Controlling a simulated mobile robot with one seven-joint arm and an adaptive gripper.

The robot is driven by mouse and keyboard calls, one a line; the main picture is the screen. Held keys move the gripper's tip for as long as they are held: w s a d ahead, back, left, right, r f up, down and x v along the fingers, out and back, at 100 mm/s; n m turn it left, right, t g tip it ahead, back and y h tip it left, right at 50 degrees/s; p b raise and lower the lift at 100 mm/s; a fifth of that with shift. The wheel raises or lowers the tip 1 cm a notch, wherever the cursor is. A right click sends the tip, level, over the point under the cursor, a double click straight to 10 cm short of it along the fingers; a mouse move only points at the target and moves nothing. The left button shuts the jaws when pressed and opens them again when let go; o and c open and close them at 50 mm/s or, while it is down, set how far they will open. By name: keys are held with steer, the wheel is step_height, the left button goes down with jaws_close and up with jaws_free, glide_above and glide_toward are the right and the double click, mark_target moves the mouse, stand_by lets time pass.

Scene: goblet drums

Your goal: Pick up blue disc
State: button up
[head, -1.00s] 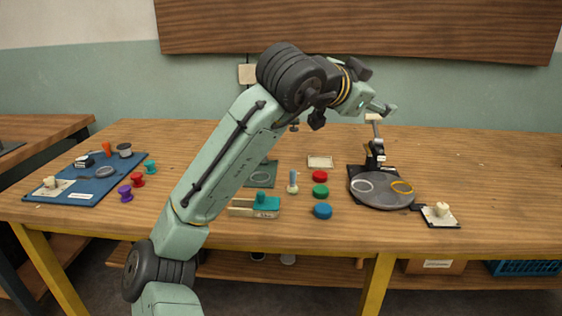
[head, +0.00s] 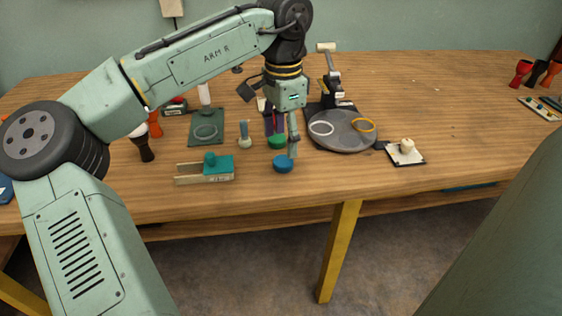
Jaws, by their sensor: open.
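The blue disc (head: 283,164) lies flat on the wooden table near its front edge, in front of the green disc (head: 277,142). My gripper (head: 283,146) points down just above and behind the blue disc. It is open, with one finger hanging at the blue disc's right rear and overlapping it in the picture. I cannot tell whether that finger touches it. Nothing shows between the fingers as held. The red disc is not visible, probably hidden by my gripper.
A teal block on a wooden base (head: 218,168) stands left of the blue disc, with a small pale-blue peg (head: 245,135) behind. A round grey plate (head: 345,130) with white and yellow rings is to the right. A white knob on a board (head: 407,151) sits farther right.

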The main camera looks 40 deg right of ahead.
mark_target(285, 160)
steer(key=f, duration=0.5)
steer(key=shift+d+f+p, duration=0.25)
steer(key=shift+f+p, duration=0.05)
steer(key=shift+f, duration=0.1)
steer(key=shift+s, duration=0.1)
steer(key=c, duration=1)
